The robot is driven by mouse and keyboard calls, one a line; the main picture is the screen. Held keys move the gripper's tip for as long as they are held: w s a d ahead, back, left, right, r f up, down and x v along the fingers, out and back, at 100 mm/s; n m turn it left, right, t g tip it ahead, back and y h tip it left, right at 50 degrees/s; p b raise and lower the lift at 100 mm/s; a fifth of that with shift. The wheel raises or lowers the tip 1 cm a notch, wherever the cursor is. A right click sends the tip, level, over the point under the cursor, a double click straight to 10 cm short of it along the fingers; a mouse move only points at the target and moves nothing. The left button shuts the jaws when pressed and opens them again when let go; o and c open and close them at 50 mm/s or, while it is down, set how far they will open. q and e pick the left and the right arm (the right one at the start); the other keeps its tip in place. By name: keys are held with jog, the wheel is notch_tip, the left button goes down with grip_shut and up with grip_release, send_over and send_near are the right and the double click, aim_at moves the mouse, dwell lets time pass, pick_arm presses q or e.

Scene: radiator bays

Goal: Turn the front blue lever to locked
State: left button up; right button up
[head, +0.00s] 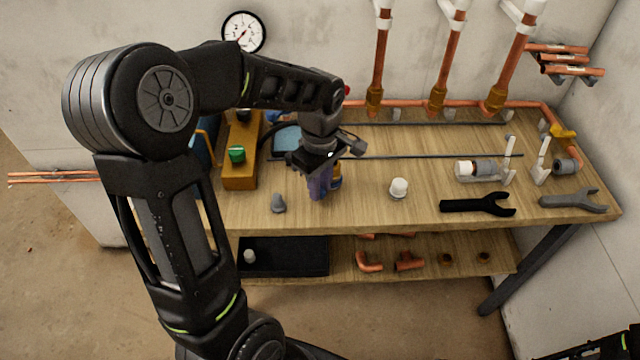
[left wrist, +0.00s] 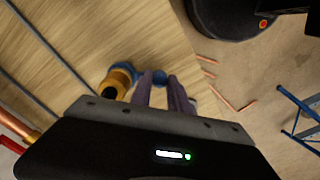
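My left gripper (head: 318,187) points down over the middle of the bench, beside a brass valve body (head: 337,178). In the left wrist view, the gripper (left wrist: 161,82) has its two purple-grey fingers apart, with a gap between them. The brass valve (left wrist: 117,82) is just left of the fingers. A blue part, apparently the front lever (left wrist: 160,77), shows between the fingertips, and bits of blue show on both sides. I cannot tell whether the fingers touch it. The gripper hides most of the lever in the head view. My right gripper is not in view.
A yellow box with a green knob (head: 237,155) stands left on the bench. Copper pipes (head: 439,70) rise at the back.

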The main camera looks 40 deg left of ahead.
pick_arm(q)
grip_shut()
dwell(0.9)
